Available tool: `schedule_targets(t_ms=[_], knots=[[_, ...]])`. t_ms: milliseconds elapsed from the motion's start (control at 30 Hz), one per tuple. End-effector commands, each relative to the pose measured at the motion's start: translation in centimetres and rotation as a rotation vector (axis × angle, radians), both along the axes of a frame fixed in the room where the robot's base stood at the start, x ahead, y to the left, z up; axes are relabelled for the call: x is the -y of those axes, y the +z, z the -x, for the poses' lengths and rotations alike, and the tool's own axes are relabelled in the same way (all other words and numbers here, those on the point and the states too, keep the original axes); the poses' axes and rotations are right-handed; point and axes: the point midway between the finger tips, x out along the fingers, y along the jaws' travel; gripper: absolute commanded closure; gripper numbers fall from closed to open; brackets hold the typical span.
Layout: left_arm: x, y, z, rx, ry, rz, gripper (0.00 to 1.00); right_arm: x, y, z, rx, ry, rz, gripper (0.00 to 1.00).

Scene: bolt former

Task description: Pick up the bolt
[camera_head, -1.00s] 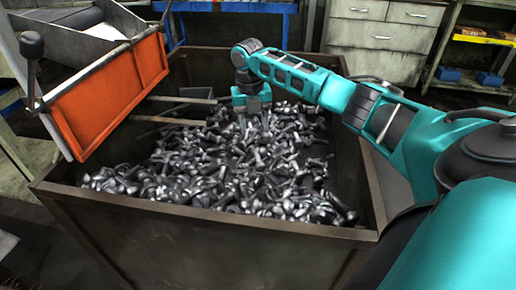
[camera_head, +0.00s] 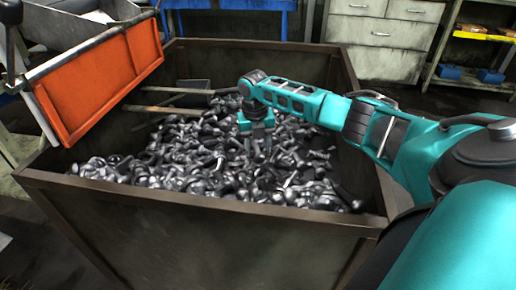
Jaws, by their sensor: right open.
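Many metal bolts (camera_head: 215,165) lie in a loose heap inside a large dark bin. Which single bolt is meant cannot be told. My right gripper (camera_head: 262,146) points down into the heap at its back right part, with the fingertips at or among the bolts. It is open, and no bolt shows lifted in it. The bolts right at the fingertips are small and partly hidden. My left gripper is not in view.
The rusty bin (camera_head: 190,205) has high walls around the heap. An orange-fronted chute (camera_head: 100,82) overhangs its left side. A grey cabinet (camera_head: 383,40) and a shelf (camera_head: 480,60) stand behind. Two bars (camera_head: 165,108) cross the bin's back left.

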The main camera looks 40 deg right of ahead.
Motion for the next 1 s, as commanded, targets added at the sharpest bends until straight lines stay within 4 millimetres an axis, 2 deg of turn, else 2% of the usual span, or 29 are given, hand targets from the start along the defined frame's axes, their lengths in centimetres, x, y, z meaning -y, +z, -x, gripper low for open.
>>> schedule_targets(t_ms=[33,100,333,833,1000], knots=[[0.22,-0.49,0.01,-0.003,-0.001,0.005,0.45,-0.06,-1.14,0.04,-0.002,0.001,-0.001,0.50],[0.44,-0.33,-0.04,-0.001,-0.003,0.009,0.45,-0.05,-1.63,0.03,0.000,0.001,-0.001,0.50],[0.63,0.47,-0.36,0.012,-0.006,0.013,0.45,-0.02,-1.58,0.02,0.000,0.002,-0.001,0.51],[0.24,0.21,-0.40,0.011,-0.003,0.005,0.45,-0.03,-1.54,0.01,0.000,0.002,-0.001,0.98],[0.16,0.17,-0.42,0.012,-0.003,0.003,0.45,-0.03,-1.54,0.01,0.000,0.002,-0.001,1.00]])
